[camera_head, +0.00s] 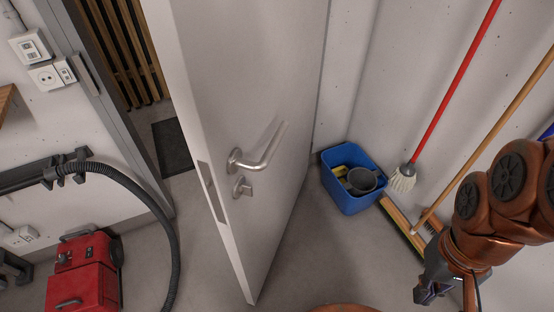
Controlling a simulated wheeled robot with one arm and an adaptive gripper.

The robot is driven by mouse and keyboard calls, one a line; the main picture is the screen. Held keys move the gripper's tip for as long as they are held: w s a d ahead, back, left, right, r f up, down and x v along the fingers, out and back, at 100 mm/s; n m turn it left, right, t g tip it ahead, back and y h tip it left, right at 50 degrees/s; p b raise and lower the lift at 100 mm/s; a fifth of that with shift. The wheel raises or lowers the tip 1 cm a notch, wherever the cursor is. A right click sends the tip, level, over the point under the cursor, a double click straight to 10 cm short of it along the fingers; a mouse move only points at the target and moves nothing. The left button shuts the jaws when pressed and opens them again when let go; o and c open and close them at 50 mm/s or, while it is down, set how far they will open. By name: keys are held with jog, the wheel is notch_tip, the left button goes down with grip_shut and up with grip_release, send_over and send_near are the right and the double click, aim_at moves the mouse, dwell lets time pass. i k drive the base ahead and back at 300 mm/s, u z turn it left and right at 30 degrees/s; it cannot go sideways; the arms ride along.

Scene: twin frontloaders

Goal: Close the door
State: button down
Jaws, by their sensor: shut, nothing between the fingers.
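The door (250,80) is a light grey panel standing open into the room, in the middle of the head view. Its edge with the lock plate faces me. A silver lever handle (258,150) sits on its right face, with a lock turn (241,187) below it. The door frame (125,125) is to the left, with an open gap between it and the door edge. My gripper (425,296) is at the lower right, pointing down, shut and empty. It is well to the right of the door and apart from it.
A blue bucket (350,204) stands behind the door by the wall, with a mop (402,178) and a broom (405,232) to its right. A red vacuum (82,278) with a black hose (160,215) stands at the lower left. Grey floor is clear below the door.

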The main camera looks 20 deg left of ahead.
aim_at(233, 70)
jog(key=k, duration=1.2)
jog(key=u, duration=1.5)
jog(key=i, duration=0.5)
